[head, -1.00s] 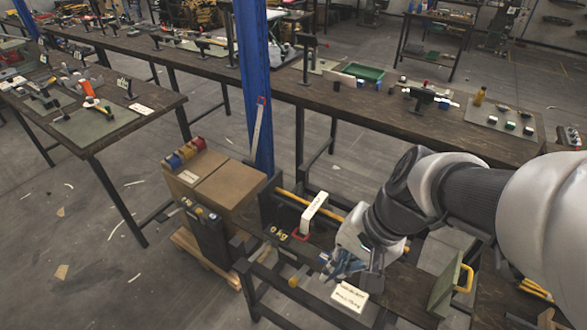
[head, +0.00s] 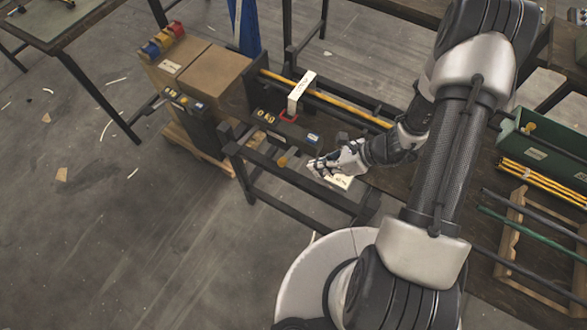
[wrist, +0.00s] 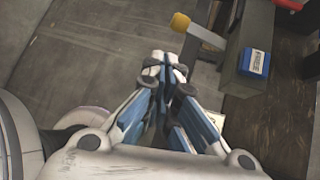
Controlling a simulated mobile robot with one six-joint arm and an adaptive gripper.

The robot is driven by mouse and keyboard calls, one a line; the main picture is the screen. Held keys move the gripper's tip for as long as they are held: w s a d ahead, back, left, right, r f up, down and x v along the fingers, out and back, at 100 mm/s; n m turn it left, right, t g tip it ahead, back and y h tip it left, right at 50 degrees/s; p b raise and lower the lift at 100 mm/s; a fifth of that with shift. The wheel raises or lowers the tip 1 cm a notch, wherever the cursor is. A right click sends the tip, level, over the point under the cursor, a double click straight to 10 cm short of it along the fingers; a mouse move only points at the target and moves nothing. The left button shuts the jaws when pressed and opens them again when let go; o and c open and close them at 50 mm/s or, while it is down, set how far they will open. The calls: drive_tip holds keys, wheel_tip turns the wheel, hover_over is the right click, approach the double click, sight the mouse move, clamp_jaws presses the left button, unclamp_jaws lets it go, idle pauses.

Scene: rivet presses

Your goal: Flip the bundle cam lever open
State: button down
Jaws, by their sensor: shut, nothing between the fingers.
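My gripper (head: 314,167) is shut and empty in the head view, above the front edge of the dark bench fixture. Its closed blue-and-white fingers (wrist: 164,64) fill the middle of the wrist view. Just left of the fingertips in the head view is a lever with a yellow knob (head: 283,161). The knob also shows in the wrist view (wrist: 181,21), beyond and right of the fingertips, apart from them. A red handle (head: 289,116) sits farther back, below a white labelled bracket (head: 301,92). I cannot tell which of these is the bundle cam lever.
A dark block with a blue label (wrist: 255,62) stands right of the knob in the wrist view. Yellow rods (head: 340,106) run behind. Cardboard boxes (head: 213,78) stand at left. A green box (head: 545,142) and a wooden rack (head: 505,238) lie right. Open floor is at front left.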

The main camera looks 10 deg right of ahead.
sight(288, 156)
drive_tip(key=f, duration=0.1)
drive_tip(key=f+m, duration=0.1)
drive_tip(key=f, duration=0.1)
drive_tip(key=s+f+m, duration=0.1)
drive_tip(key=shift+d+f, duration=0.2)
drive_tip(key=shift+d, duration=0.1)
drive_tip(key=shift+a, duration=0.1)
drive_tip(key=b+x, duration=0.4)
drive_tip(key=x, duration=0.7)
drive_tip(key=shift+w+r, duration=0.35)
drive_tip(key=shift+r, duration=0.35)
drive_tip(key=shift+w+r, duration=0.35)
drive_tip(key=shift+r, duration=0.35)
drive_tip(key=shift+w+r, duration=0.4)
drive_tip(key=shift+r, duration=0.3)
drive_tip(key=shift+r+p, duration=0.15)
drive_tip(key=shift+p, duration=0.25)
drive_tip(key=shift+r+m, duration=0.15)
drive_tip(key=shift+m, duration=0.15)
